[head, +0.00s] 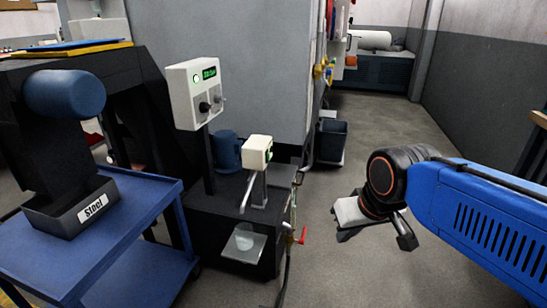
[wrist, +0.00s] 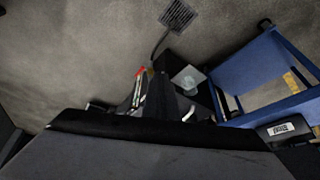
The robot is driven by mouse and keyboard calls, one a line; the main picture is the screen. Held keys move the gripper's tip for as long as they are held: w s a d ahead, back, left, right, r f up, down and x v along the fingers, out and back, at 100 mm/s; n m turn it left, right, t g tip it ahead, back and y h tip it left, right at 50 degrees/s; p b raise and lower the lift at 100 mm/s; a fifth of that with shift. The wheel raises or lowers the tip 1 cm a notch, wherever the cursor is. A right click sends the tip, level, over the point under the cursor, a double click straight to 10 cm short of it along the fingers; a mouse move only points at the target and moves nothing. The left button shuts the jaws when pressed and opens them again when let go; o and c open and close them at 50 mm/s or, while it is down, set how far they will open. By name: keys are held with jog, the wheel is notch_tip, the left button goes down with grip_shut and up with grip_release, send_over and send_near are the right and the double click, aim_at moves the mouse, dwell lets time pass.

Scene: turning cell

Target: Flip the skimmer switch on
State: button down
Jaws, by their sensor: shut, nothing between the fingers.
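A pale control box (head: 195,93) stands on a dark post, with a lit green display, a green lamp, a black knob and a small lever-like part on its face. A smaller cream unit (head: 258,152) with a metal spout sits on the dark tank (head: 227,205) below it. I cannot tell which control is the skimmer switch. My gripper (head: 374,237) is shut and empty, right of the tank and apart from it, over open floor.
A clear cup (head: 245,236) rests on a small tray at the tank's front. A red-handled valve (head: 302,236) and hoses are on its right. The aisle floor (head: 365,130) is clear.

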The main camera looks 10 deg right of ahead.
aim_at(268, 156)
jog(key=w+r+m+t+y, duration=0.1)
jog(key=w+r+m, duration=0.1)
jog(key=w, duration=1.7)
jog(key=w+r+m+y, duration=0.1)
jog(key=w+r+m, duration=0.1)
jog(key=w, duration=1.7)
jog(key=shift+w+d+r+m+t, duration=0.2)
jog(key=shift+d+r+m+t, duration=0.1)
jog(key=shift+d+r+t, duration=0.15)
jog(key=w+a+f, duration=0.5)
jog(key=w+f, duration=0.2)
jog(key=f, duration=0.1)
jog(key=shift+w+a+f, duration=0.15)
jog(key=shift+a+f, duration=0.15)
jog(key=shift+a, duration=0.1)
